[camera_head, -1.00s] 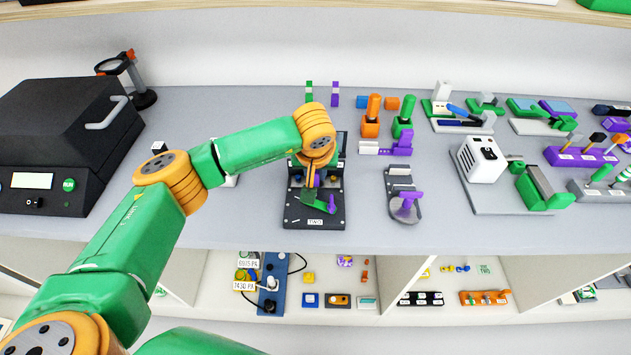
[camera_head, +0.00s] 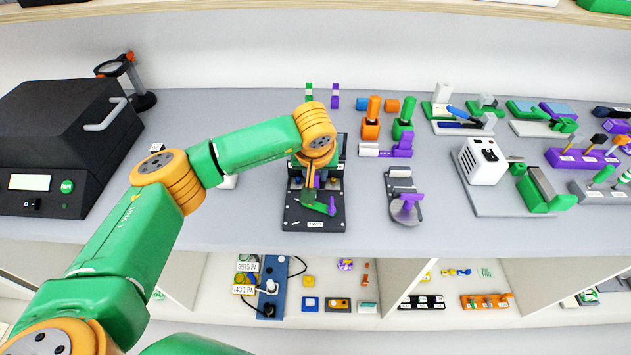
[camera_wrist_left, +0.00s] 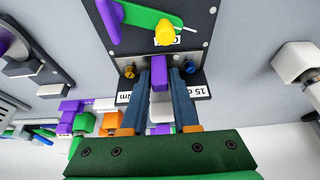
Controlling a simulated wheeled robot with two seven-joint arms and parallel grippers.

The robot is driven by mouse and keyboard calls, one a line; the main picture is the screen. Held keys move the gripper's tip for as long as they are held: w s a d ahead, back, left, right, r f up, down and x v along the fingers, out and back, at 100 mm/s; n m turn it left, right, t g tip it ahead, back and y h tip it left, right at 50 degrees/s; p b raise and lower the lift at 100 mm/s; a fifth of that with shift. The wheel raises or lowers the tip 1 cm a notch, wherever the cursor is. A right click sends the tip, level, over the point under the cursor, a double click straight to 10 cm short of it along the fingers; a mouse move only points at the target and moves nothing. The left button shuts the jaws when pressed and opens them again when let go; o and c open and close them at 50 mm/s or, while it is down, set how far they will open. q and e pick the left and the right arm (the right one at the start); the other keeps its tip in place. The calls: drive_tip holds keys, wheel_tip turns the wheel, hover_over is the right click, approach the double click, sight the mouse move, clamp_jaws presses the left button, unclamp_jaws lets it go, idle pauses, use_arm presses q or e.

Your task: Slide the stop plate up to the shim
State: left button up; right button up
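The black fixture (camera_head: 300,217) stands on the bench with a printed label at its front edge; its black plate (camera_wrist_left: 205,45) fills the top of the left wrist view. A green lever (camera_wrist_left: 150,20) and a yellow knob (camera_wrist_left: 168,33) sit on it. My left gripper (camera_head: 314,180) is down over the fixture. In the left wrist view, its blue fingers (camera_wrist_left: 161,82) stand on both sides of an upright purple block (camera_wrist_left: 160,100), with no clear gap at the tips. I cannot make out which parts are the stop plate and the shim. My right gripper is out of view.
A grey holder with a purple part (camera_head: 408,205) stands right of the fixture. Orange (camera_head: 372,122) and green (camera_head: 402,124) upright pieces stand behind it. A black machine (camera_head: 60,140) fills the left.

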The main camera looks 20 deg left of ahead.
use_arm(q)
drive_tip(key=shift+o, duration=0.5)
wheel_tip(320, 180, up, 5)
drive_tip(key=p, duration=0.3)
drive_tip(key=shift+f, duration=0.1)
